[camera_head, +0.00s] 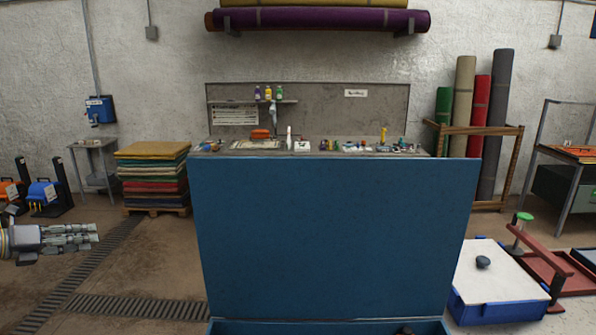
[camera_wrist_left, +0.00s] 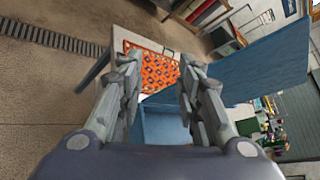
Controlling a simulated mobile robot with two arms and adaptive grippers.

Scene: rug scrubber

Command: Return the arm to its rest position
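My left gripper (camera_head: 82,237) reaches in from the left edge in the head view, level, above the concrete floor and clear of every object. In the left wrist view its two fingers (camera_wrist_left: 158,70) stand apart with nothing between them, so it is open and empty. My right gripper does not show. A big blue panel (camera_head: 333,235), like a raised lid, stands upright in front of me. It hides the lower part of the workbench behind it. It also shows tilted in the left wrist view (camera_wrist_left: 268,68).
A stack of folded rugs (camera_head: 153,175) on a pallet stands behind my left gripper. A floor grate (camera_head: 100,265) runs below. A blue tub with a white top (camera_head: 495,270) is at right. An orange patterned rug (camera_wrist_left: 150,68) lies on a table beyond the fingers.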

